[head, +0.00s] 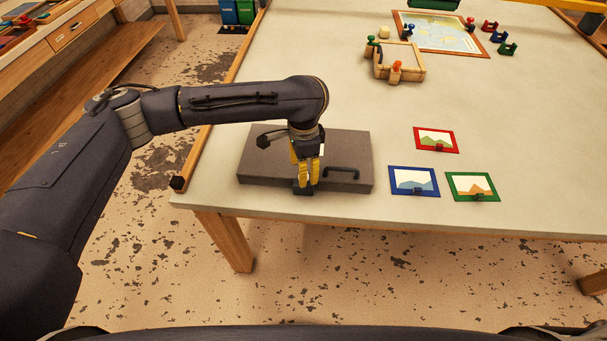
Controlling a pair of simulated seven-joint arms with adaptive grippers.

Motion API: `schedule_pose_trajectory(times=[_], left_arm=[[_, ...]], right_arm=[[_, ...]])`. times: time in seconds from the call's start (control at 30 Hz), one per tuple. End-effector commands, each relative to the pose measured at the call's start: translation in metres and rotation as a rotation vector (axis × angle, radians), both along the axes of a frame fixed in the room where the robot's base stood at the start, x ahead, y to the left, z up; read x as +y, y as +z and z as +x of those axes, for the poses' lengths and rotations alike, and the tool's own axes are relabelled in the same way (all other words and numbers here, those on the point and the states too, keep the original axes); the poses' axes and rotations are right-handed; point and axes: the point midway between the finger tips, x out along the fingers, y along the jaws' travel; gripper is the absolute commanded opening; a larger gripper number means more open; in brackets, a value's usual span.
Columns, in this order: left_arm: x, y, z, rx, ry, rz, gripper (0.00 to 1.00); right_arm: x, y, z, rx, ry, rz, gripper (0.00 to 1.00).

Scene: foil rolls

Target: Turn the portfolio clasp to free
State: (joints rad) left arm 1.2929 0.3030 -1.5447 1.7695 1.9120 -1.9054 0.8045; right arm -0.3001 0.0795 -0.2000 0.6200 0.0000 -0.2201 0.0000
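The grey portfolio (349,151) lies flat and closed on the near left part of the table. A black handle (343,172) is on its near side. A small dark clasp (303,190) shows at its near edge, mostly covered by my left gripper. My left gripper (308,184) points down at the clasp with its yellow fingers close together. The head view does not show whether the fingers are closed on the clasp or only touching it. My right gripper is not in view.
Small framed pictures in red (436,140), blue (414,181) and green (473,187) lie right of the portfolio. A wooden frame (400,62) with clamps and a framed map (440,32) lie farther back. The right part of the table (550,120) is clear.

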Motion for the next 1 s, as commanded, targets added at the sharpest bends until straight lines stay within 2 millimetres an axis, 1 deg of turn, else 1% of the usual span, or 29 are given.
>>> schedule_pose_trajectory(times=[0.03, 0.1, 0.3, 0.7, 0.73, 1.0], left_arm=[[0.000, -0.007, -0.001, 0.003, 0.001, -0.001, 0.48], [0.000, -0.013, 0.000, 0.001, 0.001, 0.000, 0.48], [0.000, -0.025, 0.000, 0.000, -0.001, 0.000, 0.48], [0.000, -0.029, 0.000, 0.000, 0.000, 0.000, 0.48], [0.000, -0.029, 0.000, 0.000, 0.000, 0.000, 0.51], [0.000, -0.029, 0.000, 0.000, 0.000, 0.000, 0.19]], right_arm=[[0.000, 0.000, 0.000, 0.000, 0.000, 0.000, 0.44], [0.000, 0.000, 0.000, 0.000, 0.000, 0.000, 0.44], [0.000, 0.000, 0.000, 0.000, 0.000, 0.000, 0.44], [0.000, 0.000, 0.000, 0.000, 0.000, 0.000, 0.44], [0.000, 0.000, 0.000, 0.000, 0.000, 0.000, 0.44], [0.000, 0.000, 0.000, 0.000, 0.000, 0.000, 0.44]])
